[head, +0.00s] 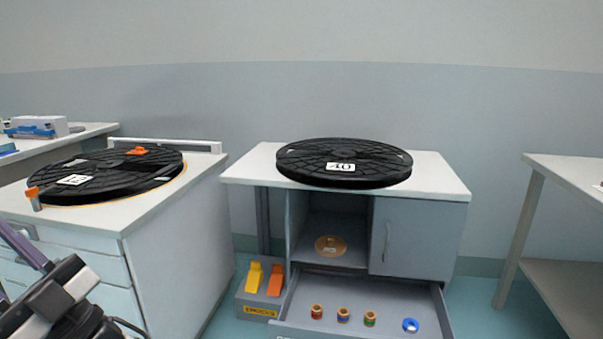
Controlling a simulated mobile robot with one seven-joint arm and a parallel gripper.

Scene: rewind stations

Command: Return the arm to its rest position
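Part of my arm (62,305), black and white with a dark cable, shows at the lower left corner, in front of the left cabinet. My gripper's fingers do not show, so I cannot see whether they hold anything. A large black reel (345,178) with a white label reading 40 lies flat on the middle bench. Another black reel (110,187) lies flat on the left cabinet, with an orange piece on top and an orange-tipped post at its front left edge.
The middle bench (448,187) has an open drawer (390,291) with several small coloured rings, and a brown disc (330,244) on its shelf. A floor box (255,306) holds yellow and orange chocks. A table (575,178) stands right; floor between it and the bench is clear.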

